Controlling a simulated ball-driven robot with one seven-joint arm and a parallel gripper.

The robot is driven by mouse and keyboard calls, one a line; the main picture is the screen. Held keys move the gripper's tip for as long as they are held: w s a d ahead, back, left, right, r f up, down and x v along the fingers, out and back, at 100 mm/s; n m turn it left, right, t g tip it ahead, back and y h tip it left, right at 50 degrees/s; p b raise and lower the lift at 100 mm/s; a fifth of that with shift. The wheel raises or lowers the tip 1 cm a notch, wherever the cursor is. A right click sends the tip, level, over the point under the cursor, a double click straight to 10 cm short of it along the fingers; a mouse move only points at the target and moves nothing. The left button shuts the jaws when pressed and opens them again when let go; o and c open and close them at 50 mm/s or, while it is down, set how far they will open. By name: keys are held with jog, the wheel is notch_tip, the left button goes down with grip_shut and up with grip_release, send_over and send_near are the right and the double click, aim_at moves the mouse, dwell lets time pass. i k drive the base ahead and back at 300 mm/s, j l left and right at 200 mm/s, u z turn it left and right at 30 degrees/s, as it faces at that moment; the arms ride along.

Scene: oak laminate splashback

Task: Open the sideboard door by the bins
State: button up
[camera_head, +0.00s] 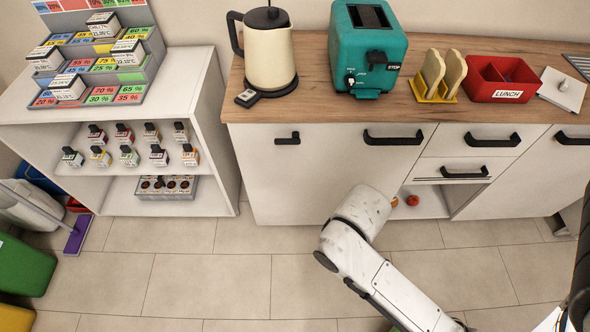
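The sideboard (352,110) has a wood-look top and a white front. Its left front panel (292,185), on the side toward the bins, looks shut. A short black handle (288,138) is at the upper part of this panel. A wider black handle (393,137) is farther right on the front. I cannot make out a seam between the two handles. My white arm reaches up from the lower right and ends before the lower front, right of the left panel. My gripper does not show, so what it holds cannot be seen.
Green (22,268) and yellow (14,318) bins stand at the lower left. A white shelf unit (212,110) with small bottles adjoins the sideboard's left end. A kettle, teal appliance, toast rack and red lunch box are on top. Tiled floor before the left panel is clear.

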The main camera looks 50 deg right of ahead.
aim_at(304, 183)
jog(key=i+j+z, duration=0.2)
jog(key=j+z, duration=0.15)
jog(key=i+j+z, duration=0.1)
jog(key=j+z, duration=0.25)
